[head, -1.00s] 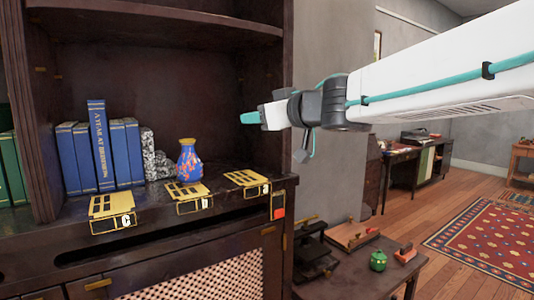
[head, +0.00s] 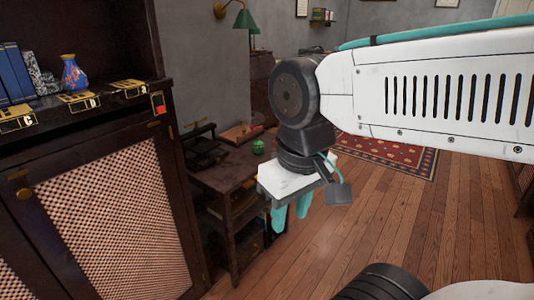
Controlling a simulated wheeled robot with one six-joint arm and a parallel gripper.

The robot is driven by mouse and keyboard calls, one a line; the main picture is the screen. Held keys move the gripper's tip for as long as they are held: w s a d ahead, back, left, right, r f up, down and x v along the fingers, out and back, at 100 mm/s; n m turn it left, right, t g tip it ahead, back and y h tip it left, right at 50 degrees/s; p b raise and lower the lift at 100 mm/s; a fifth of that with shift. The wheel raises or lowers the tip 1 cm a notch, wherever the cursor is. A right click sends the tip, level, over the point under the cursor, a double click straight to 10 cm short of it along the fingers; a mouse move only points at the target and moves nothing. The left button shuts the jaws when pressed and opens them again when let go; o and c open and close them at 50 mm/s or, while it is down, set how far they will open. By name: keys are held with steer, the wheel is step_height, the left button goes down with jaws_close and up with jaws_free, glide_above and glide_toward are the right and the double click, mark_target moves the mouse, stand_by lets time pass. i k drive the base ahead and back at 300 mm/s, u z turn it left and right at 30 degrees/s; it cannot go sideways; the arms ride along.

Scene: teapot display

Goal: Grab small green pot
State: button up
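The small green pot (head: 258,146) stands on a small dark wooden side table (head: 222,178) near the middle of the head view. It is round with a small knob on top. My gripper (head: 291,212) points down, to the right of the table and nearer to me. Its two teal fingers are apart with nothing between them. The gripper is well clear of the pot, and the pot is in plain view.
A dark cabinet (head: 110,215) with a woven front fills the left, bearing a blue and red vase (head: 73,72) and blue books (head: 15,72). A dark metal device (head: 203,147) and a wooden box (head: 242,134) share the side table.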

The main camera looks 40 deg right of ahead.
mark_target(258, 145)
steer(key=z, duration=0.85)
steer(key=i, duration=1.4)
steer(key=u, duration=0.2)
